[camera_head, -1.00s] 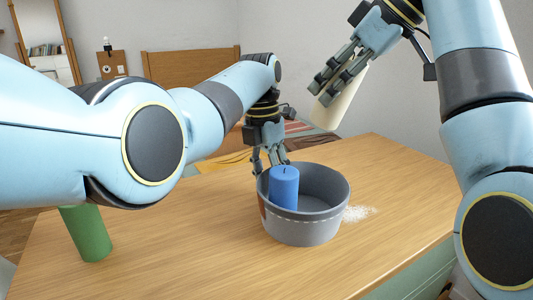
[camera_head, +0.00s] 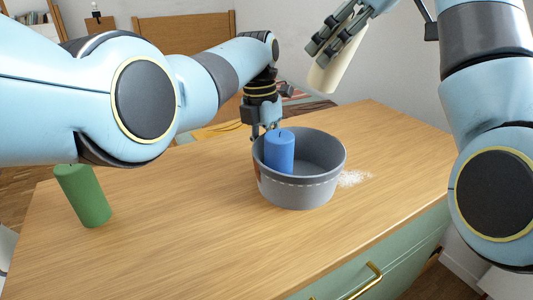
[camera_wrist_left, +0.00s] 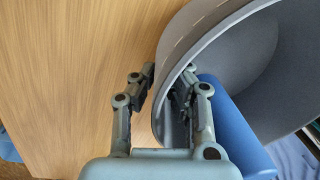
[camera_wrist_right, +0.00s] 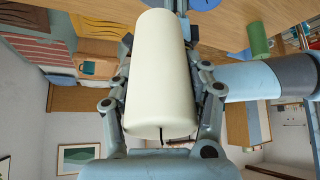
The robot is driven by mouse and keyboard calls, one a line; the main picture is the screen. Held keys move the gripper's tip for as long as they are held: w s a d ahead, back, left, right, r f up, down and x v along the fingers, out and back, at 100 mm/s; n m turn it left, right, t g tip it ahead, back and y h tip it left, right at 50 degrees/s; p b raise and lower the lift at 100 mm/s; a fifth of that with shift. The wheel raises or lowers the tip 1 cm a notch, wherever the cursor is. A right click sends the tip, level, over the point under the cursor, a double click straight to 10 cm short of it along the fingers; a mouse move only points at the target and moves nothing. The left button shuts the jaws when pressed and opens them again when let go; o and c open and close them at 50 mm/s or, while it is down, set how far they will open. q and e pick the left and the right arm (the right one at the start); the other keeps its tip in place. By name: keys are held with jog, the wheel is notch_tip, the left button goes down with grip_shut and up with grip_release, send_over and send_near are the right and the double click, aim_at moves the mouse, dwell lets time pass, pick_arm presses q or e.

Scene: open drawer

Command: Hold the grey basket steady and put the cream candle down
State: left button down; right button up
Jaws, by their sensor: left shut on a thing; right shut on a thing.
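The grey basket (camera_head: 300,190) stands upright on the wooden table, and its wall also shows in the left wrist view (camera_wrist_left: 222,28). A blue candle (camera_head: 279,153) stands inside it at the left. My left gripper (camera_head: 264,134) is shut on the basket's rim, one finger on each side of the wall in the left wrist view (camera_wrist_left: 165,95). The cream candle (camera_head: 328,72) is held tilted in the air above and behind the basket by my right gripper (camera_head: 328,45). In the right wrist view the cream candle (camera_wrist_right: 160,75) sits between both fingers.
A green candle (camera_head: 84,195) stands on the wooden table (camera_head: 190,225) at the left. A white grainy patch (camera_head: 354,178) lies right of the basket. The table front is clear. A green drawer front with a brass handle (camera_head: 367,282) is below the front edge.

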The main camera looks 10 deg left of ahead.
notch_tip(320, 180, down, 12)
jog(key=shift+f, duration=0.2)
dwell(1.5)
jog(key=o, duration=1.5)
jog(key=shift+c, duration=0.2)
jog(key=v, duration=1.2)
pick_arm(q)
jog(key=c, duration=1.4)
grip_release()
